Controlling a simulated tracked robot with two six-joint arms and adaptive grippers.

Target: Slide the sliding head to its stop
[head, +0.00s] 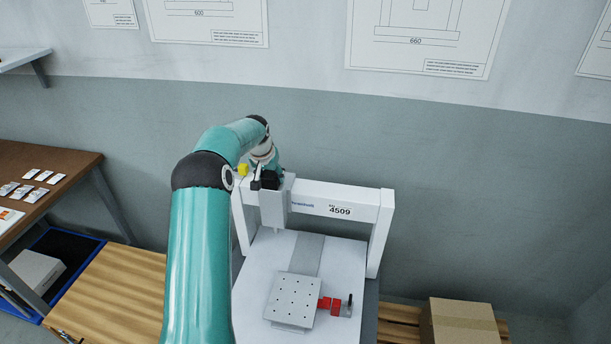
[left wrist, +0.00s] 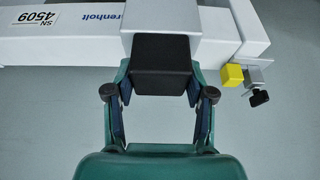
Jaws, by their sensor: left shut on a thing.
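The light grey sliding head (head: 274,208) hangs on the white gantry beam (head: 318,200), near its left end. Its black grip block (left wrist: 163,66) sits between the fingers of my left gripper (left wrist: 161,94), which is shut on it. In the head view my left gripper (head: 266,178) is partly hidden by my own arm. The yellow stop (head: 243,170) is clamped on the beam just left of the head. In the left wrist view the yellow stop (left wrist: 232,77) is to the right of the grip block, with a narrow gap. My right gripper is not in view.
Under the beam, a white base carries a grey perforated plate (head: 293,300) and a red clamp (head: 326,304). A black clamp knob (left wrist: 259,97) sticks out beside the stop. A cardboard box (head: 462,322) stands at the lower right. The beam right of the head is clear.

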